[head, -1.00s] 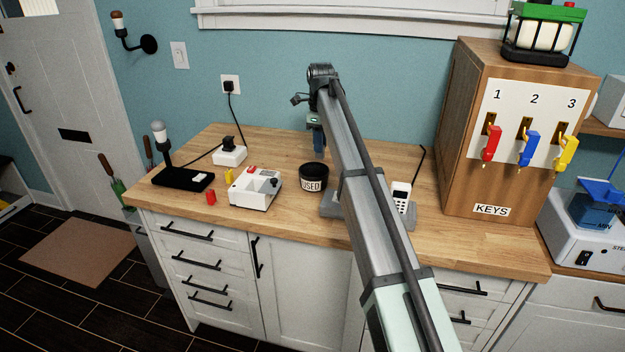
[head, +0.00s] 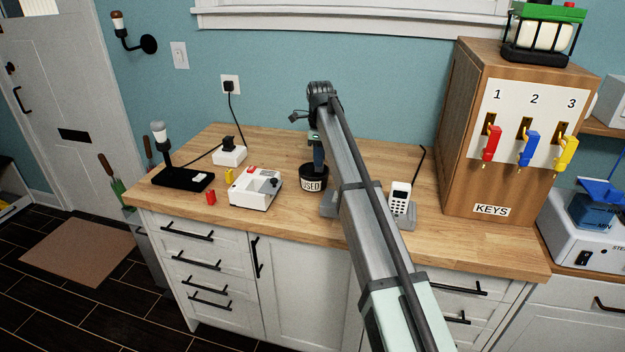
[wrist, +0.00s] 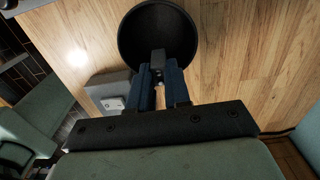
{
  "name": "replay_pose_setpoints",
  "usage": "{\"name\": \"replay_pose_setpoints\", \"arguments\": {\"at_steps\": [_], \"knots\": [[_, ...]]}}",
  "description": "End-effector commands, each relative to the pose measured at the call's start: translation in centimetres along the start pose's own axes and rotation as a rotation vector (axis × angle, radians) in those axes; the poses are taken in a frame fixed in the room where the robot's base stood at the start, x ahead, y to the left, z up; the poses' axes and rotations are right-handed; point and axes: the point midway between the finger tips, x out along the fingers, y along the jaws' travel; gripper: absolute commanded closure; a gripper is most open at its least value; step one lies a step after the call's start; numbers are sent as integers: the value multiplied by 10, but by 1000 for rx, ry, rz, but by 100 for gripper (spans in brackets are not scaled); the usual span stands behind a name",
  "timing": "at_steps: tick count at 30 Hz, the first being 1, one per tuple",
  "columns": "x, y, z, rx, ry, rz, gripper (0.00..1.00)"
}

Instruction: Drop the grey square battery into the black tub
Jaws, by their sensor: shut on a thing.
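The black tub (head: 313,184), labelled USED, stands upright on the wooden worktop. Its round dark opening (wrist: 135,38) fills the top middle of the wrist view. My gripper (head: 318,166) points down, with its blue fingers just above or at the tub's rim. In the wrist view my gripper (wrist: 159,72) is shut on the grey square battery (wrist: 158,57), which shows between the fingertips against the tub's dark inside. The battery's lower end and its exact depth relative to the rim cannot be told. The battery cannot be made out in the head view.
Left of the tub stand a white device (head: 250,193), a red piece (head: 210,198), a yellow piece (head: 229,175) and a black lamp base (head: 180,180). A white handset (head: 400,196) in a grey cradle stands to the right. The wooden key cabinet (head: 452,140) is farther right.

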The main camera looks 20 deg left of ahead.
Motion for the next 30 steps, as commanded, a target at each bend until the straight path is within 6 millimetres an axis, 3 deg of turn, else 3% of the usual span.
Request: {"name": "replay_pose_setpoints", "arguments": {"at_steps": [12, 13, 21, 30], "knots": [[10, 0, 0, 0, 0, 0, 100], [10, 0, 0, 0, 0, 0, 81], [9, 0, 0, 0, 0, 0, 55], [8, 0, 0, 0, 0, 0, 53]]}}
